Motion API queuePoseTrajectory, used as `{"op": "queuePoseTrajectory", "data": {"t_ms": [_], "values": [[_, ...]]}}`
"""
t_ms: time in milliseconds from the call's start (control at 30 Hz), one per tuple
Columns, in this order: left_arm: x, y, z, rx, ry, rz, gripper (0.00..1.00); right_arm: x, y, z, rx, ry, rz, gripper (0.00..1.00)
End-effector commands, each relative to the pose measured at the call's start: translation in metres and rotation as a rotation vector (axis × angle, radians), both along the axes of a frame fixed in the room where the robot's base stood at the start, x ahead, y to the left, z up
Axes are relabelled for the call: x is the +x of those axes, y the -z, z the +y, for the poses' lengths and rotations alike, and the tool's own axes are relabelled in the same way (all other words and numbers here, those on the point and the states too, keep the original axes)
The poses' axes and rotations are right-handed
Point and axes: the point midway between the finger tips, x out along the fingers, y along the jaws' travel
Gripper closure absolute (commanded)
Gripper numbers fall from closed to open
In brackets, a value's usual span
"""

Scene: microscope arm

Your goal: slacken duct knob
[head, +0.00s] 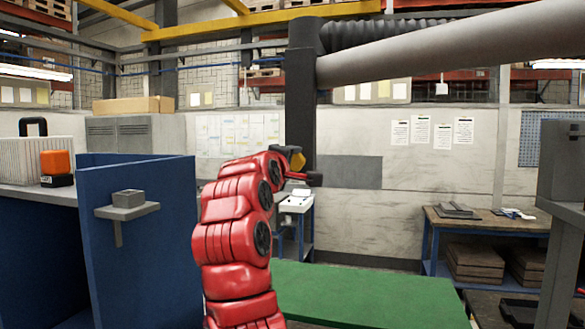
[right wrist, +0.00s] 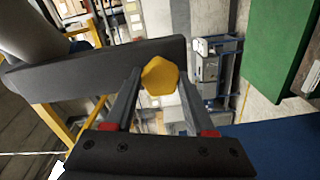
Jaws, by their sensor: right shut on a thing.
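The yellow, faceted duct knob (right wrist: 161,76) sits between my right gripper's two fingers (right wrist: 160,88) in the right wrist view, with a finger on each side of it. In the head view the knob (head: 297,160) is small and partly covered, beside the dark upright duct (head: 301,95). My right gripper (head: 301,168) is at the knob, at the end of my red arm, and is shut on it. The dark duct also crosses the right wrist view behind the knob (right wrist: 90,78). My left gripper is in neither view.
A thick grey pipe (head: 440,48) runs right from the duct's top. A blue panel (head: 140,240) with a grey bracket stands at left, a green surface (head: 370,298) lies low in front. A workbench (head: 490,222) stands at the right.

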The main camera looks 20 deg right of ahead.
Motion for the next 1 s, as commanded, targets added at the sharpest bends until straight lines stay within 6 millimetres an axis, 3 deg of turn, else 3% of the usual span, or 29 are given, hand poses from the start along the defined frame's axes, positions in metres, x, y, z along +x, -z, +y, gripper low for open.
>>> {"op": "queuePoseTrajectory", "data": {"t_ms": [400,433,567,1000], "values": [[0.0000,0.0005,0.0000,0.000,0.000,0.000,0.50,0.0001,0.0001,0.0000,-0.004,0.000,0.004,1.00],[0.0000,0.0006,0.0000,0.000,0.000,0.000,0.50,0.0001,0.0000,-0.0001,-0.004,0.000,0.004,0.42],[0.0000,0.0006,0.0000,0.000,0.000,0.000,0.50,0.0000,0.0000,-0.0001,-0.004,0.000,0.004,0.18],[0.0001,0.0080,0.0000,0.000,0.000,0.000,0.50,-0.0083,0.0021,0.0059,-0.003,0.000,0.002,0.15]]}}
